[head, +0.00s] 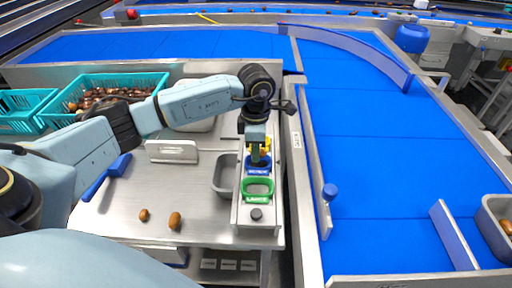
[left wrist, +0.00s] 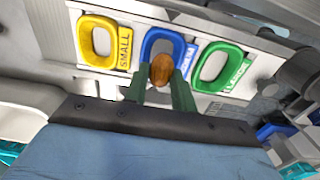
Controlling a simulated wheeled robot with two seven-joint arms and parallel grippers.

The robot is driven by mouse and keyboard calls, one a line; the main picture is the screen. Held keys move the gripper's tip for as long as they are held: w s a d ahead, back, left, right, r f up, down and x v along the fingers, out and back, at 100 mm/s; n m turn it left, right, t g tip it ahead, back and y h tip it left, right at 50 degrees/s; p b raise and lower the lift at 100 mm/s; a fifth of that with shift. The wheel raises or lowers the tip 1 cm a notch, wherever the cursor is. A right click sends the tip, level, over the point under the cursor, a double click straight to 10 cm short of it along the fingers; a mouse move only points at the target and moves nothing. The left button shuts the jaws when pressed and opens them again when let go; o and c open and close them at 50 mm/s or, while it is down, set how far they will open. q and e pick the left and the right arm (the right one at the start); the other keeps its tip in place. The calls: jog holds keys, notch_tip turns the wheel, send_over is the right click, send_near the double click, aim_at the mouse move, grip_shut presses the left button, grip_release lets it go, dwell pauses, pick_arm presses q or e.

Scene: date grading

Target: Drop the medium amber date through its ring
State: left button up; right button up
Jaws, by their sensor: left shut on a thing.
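My left gripper (left wrist: 160,88) is shut on an amber date (left wrist: 161,69) in the left wrist view. The date appears over the blue ring (left wrist: 178,44), which carries a label that seems to read medium. The yellow ring (left wrist: 98,42) labelled small and the green ring (left wrist: 217,68) labelled large lie on either side. In the head view my left gripper (head: 258,158) is above the ring plate, near the blue ring (head: 258,170), and the green ring (head: 258,188) is nearer the front. The date is hidden or too small to tell there. My right gripper is not in view.
Two loose brown dates, a small one (head: 144,215) and a larger one (head: 175,221), lie on the steel table (head: 130,200). A grey bin (head: 226,176) stands left of the ring plate. A teal crate (head: 75,88) of dates is at the back left. A blue conveyor (head: 375,160) runs along the right.

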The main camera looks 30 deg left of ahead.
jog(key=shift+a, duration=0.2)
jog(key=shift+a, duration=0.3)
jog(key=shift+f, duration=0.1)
pick_arm(q)
jog(key=o, duration=0.7)
jog(key=shift+o, duration=0.2)
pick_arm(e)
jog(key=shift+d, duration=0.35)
pick_arm(q)
jog(key=shift+r+p, duration=1.95)
jog(key=shift+r, duration=1.1)
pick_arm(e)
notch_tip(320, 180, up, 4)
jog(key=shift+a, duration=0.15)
